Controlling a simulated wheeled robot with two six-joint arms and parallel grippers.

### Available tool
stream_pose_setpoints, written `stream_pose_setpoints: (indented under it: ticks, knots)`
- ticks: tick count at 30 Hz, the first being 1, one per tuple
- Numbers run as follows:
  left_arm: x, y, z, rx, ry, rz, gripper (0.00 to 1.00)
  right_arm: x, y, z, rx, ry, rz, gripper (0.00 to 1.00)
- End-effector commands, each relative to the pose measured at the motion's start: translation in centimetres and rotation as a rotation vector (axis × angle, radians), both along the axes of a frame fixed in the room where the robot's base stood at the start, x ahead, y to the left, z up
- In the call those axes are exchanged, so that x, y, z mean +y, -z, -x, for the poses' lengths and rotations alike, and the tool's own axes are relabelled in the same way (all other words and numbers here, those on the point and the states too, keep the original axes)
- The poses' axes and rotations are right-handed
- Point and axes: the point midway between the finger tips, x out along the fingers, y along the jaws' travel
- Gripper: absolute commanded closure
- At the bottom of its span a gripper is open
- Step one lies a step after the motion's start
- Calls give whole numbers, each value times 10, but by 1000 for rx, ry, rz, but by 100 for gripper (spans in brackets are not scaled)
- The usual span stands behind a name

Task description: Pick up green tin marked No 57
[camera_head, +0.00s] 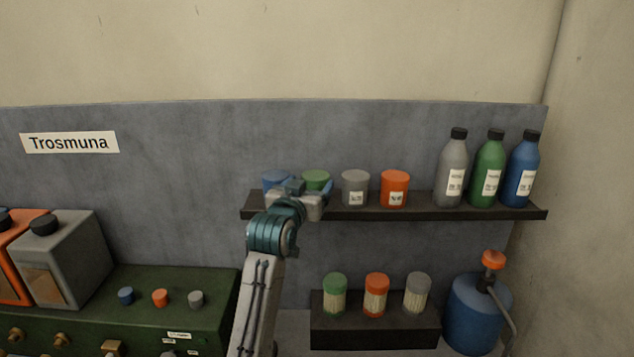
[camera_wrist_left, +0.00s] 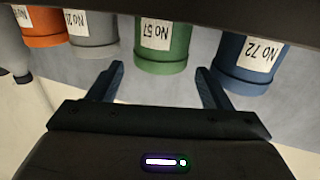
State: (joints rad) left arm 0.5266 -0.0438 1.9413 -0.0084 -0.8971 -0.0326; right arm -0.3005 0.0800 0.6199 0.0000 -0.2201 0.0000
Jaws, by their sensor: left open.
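The green tin (camera_head: 317,178) stands on the upper shelf (camera_head: 440,212) between a blue tin (camera_head: 274,179) and a grey tin (camera_head: 355,188). My left gripper (camera_head: 311,188) is in front of it and hides its lower part in the head view. In the left wrist view, which is upside down, the green tin (camera_wrist_left: 165,50) carries a white label reading No 57. My left gripper (camera_wrist_left: 160,70) is open and empty there, with one finger toward each side of the tin. I cannot tell how far the tin is from the fingertips. My right gripper is not in view.
The blue tin, No 72 (camera_wrist_left: 245,62), is close beside the right finger in the wrist view. An orange tin (camera_head: 394,189) and several bottles (camera_head: 488,175) stand further right on the shelf. A lower ledge (camera_head: 375,330) holds three jars.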

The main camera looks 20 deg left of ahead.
Motion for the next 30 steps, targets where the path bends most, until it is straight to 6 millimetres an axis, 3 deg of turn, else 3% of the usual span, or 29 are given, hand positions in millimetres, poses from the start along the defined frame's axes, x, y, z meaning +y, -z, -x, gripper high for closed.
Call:
stream_pose_setpoints:
  ticks: [8, 18, 27, 30]
  knots:
    - [0, -2, -23, 1, 0, 0, 28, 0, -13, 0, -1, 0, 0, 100]
    - [-1, -2, -67, 2, 0, 0, 28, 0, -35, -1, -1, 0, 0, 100]
    - [-1, 0, -70, -1, 0, 0, 28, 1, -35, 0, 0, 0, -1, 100]
    - [-1, 0, -70, -1, 0, 0, 45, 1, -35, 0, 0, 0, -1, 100]
